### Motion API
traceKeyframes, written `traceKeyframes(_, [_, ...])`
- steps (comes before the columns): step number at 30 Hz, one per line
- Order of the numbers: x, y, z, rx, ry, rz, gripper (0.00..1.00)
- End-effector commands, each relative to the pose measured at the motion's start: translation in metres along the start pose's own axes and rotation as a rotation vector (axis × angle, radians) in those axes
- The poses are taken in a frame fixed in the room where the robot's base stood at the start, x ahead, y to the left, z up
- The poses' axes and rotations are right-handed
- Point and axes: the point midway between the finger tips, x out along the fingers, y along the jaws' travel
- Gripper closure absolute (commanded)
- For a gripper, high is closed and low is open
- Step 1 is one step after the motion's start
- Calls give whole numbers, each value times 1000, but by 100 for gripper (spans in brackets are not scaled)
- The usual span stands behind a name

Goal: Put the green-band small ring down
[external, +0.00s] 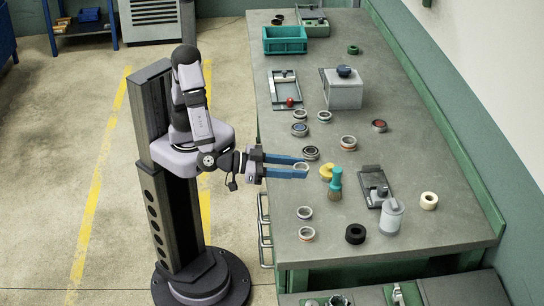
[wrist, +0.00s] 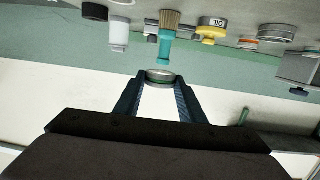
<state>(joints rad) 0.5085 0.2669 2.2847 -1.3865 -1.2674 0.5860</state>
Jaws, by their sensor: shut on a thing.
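My gripper (external: 304,167) reaches from the left over the bench with its blue fingers level. It is shut on the green-band small ring (external: 301,167), a pale metal ring between the fingertips. In the wrist view, my gripper (wrist: 160,80) grips the ring (wrist: 160,76) by its sides, and a thin green band shows on it. The wrist picture is upside down, with the bench top (wrist: 100,6) along its upper edge. The ring appears held above the bench; the exact height cannot be told.
A teal-handled brush (external: 336,181) and yellow oil can (external: 326,172) stand close right of the fingertips. A dark-topped ring (external: 311,153) lies just behind. Two rings (external: 305,212) (external: 307,233) and a black ring (external: 355,234) lie in front. Bare bench (external: 275,205) shows at front left.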

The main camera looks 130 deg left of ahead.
Motion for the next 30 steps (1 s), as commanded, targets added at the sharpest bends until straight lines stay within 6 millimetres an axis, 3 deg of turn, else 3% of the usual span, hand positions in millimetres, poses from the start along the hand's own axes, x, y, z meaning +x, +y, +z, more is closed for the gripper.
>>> traceKeyframes(4, [2, -12, 10, -5, 0, -60, 87])
traceKeyframes(17, [2, -11, 14, -4, 1, -44, 87])
traceKeyframes(30, [10, -11, 67, -4, 2, -43, 87])
